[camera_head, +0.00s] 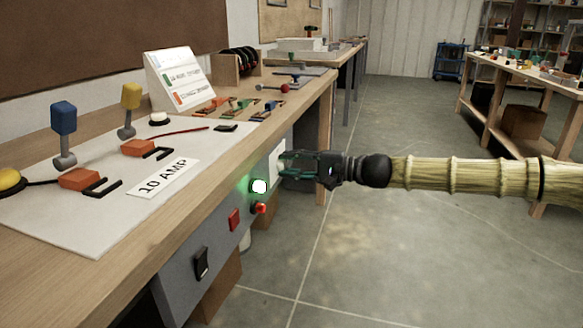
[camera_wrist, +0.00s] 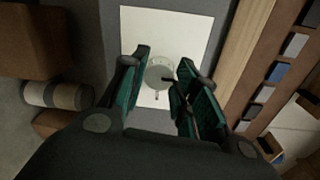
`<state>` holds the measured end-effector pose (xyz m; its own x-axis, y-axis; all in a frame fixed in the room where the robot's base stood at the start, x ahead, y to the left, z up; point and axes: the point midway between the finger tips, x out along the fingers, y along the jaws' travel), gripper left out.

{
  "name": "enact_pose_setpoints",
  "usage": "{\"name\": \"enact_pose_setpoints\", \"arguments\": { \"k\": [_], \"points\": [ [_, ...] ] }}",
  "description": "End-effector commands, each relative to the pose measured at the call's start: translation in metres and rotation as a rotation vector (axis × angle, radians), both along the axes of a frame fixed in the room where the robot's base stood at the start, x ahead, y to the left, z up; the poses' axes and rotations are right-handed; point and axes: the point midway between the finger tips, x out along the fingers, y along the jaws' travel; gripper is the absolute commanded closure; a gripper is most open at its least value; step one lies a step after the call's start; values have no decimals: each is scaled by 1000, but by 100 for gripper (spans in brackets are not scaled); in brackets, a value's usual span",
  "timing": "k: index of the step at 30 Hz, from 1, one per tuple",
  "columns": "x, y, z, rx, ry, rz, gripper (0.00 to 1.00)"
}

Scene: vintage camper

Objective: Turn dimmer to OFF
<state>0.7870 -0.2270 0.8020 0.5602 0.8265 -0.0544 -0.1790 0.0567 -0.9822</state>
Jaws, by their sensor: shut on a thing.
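The dimmer is a round, pale grey knob (camera_wrist: 158,73) on a white square plate (camera_wrist: 190,28) in the wrist view. Small marks show on the plate near the knob, too small to read. In the head view the plate (camera_head: 274,163) is on the grey front panel under the bench edge, and my gripper hides the knob. My gripper (camera_head: 287,163) reaches in from the right, level with the plate. Its green-padded fingers stand on both sides of the knob and are shut on it. The knob's setting cannot be read.
A lit green-white button (camera_head: 259,186), a small red knob (camera_head: 261,208), a red switch (camera_head: 234,219) and a black rocker switch (camera_head: 201,263) sit on the panel (camera_head: 180,285). The wooden bench top (camera_head: 225,150) overhangs above.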

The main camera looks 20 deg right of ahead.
Motion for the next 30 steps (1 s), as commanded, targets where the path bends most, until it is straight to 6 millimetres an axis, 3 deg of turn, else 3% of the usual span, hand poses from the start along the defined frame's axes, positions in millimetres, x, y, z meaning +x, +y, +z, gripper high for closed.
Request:
{"name": "enact_pose_setpoints", "arguments": {
  "k": [8,9,12,23,30],
  "points": [
    [0,0,0,-1,-1,0,94],
    [0,0,0,-1,-1,0,64],
    [0,0,0,0,0,0,48],
    [-1,-1,0,0,0,0,48],
    [-10,-15,2,0,-1,-1,48]
  ]
}}
